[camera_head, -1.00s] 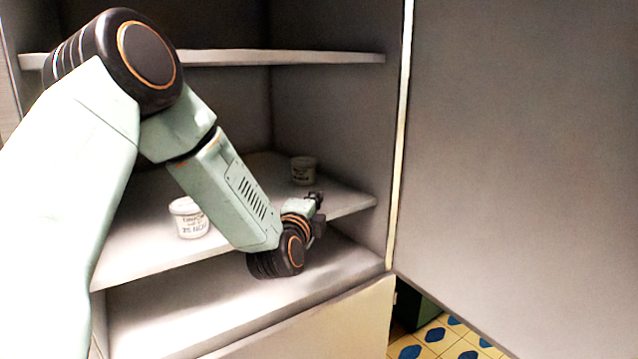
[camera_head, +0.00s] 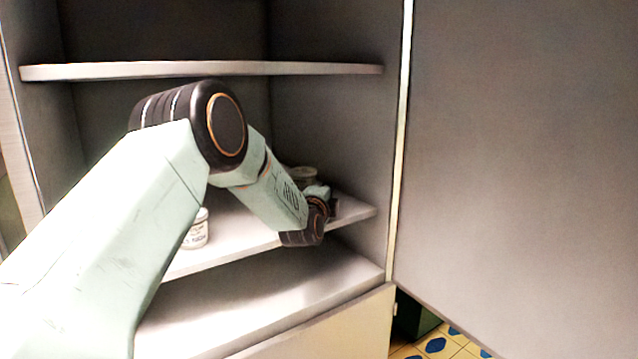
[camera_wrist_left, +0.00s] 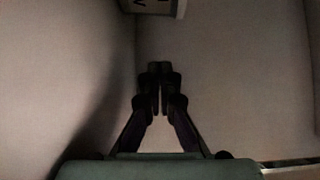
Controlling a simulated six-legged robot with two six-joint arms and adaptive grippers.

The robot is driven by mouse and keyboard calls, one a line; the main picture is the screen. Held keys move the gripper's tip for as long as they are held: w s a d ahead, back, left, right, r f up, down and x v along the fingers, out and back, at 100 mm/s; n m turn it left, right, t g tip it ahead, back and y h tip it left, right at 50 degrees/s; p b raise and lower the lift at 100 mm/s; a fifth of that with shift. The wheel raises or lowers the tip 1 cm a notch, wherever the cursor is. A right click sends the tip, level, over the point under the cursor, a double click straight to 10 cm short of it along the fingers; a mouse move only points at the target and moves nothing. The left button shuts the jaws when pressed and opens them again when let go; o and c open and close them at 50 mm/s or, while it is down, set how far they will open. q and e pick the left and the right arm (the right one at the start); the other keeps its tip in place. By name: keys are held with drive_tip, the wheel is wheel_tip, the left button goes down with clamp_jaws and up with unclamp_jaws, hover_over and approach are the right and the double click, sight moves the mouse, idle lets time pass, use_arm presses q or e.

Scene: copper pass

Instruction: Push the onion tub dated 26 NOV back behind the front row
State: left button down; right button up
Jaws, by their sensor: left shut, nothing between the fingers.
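A small white tub (camera_head: 198,232) with dark lettering stands upright on the middle shelf at left, partly hidden by my left arm; its date is too small to read surely. A second tub (camera_head: 303,175) stands farther back at right, its lower part hidden by my arm. My left gripper (camera_head: 333,208) is over the right end of that shelf, in front of the second tub. In the left wrist view the fingers (camera_wrist_left: 159,72) are closed together and empty. A lettered tub part (camera_wrist_left: 152,5) shows at the top edge there, apart from the fingertips.
The middle shelf (camera_head: 235,240) has bare room between the tubs. An upper shelf (camera_head: 200,70) runs above my arm, and a lower one (camera_head: 250,285) is empty where visible. The cabinet's right wall (camera_head: 340,140) is close to my gripper. A large grey door panel (camera_head: 520,160) stands at right.

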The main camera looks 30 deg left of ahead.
sight(304, 181)
use_arm(q)
drive_tip(key=shift+x, duration=3.55)
drive_tip(key=s+a, duration=0.2)
drive_tip(key=a, duration=0.1)
drive_tip(key=shift+s+r, duration=0.15)
drive_tip(key=shift+s, duration=0.25)
drive_tip(key=shift+s+a, duration=0.1)
drive_tip(key=shift+w, duration=0.2)
